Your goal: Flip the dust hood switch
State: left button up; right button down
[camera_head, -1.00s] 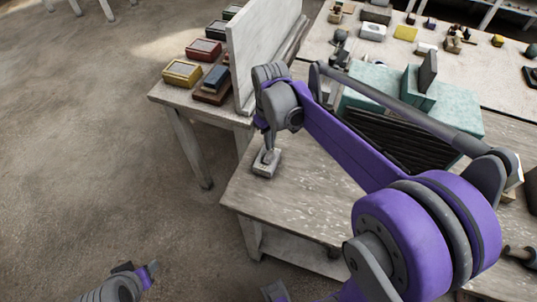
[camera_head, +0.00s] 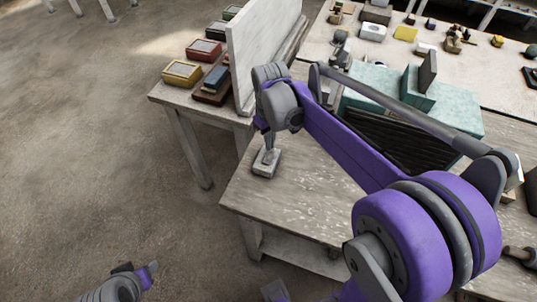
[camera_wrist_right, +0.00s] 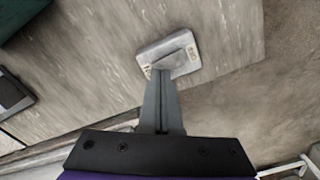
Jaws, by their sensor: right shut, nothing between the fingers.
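The switch (camera_head: 266,162) is a small pale box on the near left corner of the wooden workbench. It also shows in the right wrist view (camera_wrist_right: 183,48), with a raised grey piece on its top. My right gripper (camera_head: 268,152) points down at the switch, shut and empty. In the right wrist view its fingertips (camera_wrist_right: 162,72) are at the near side of the raised piece and partly cover it; I cannot tell if they touch it. My left gripper (camera_head: 150,269) is at the lower left over the floor, apart from the bench; its jaws are too small to read.
A teal hood-like box (camera_head: 455,118) with a dark slatted front stands on the bench behind my right arm. An upright pale board (camera_head: 262,50) stands at the back left, beside several coloured boxes (camera_head: 182,73). The bench top (camera_head: 300,205) in front of the switch is clear.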

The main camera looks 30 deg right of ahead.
aim_at(270, 152)
pick_arm(q)
jog(key=shift+s+f+b, duration=0.2)
jog(key=shift+f+b, duration=0.5)
jog(key=shift+f, duration=0.1)
pick_arm(e)
jog(key=shift+f, duration=1.05)
pick_arm(q)
jog(key=shift+r, duration=0.1)
pick_arm(e)
jog(key=shift+r, duration=0.1)
jog(key=shift+r+p, duration=2.2)
jog(key=shift+r, duration=1.25)
pick_arm(q)
jog(key=r, duration=0.1)
jog(key=w+r, duration=0.1)
jog(key=r, duration=0.3)
jog(key=shift+w+r, duration=0.1)
jog(key=shift+w, duration=0.25)
pick_arm(e)
jog(key=s+a+f+m+t, duration=0.1)
jog(key=s+a+f+t, duration=0.1)
jog(key=s, duration=0.5)
jog(key=s+a+f+m+t, duration=0.1)
jog(key=s+a+f+t, duration=0.1)
jog(key=s, duration=0.6)
jog(key=a+t, duration=0.1)
jog(key=a, duration=0.1)
jog(key=shift+a+f+t, duration=0.3)
jog(key=shift+a, duration=0.1)
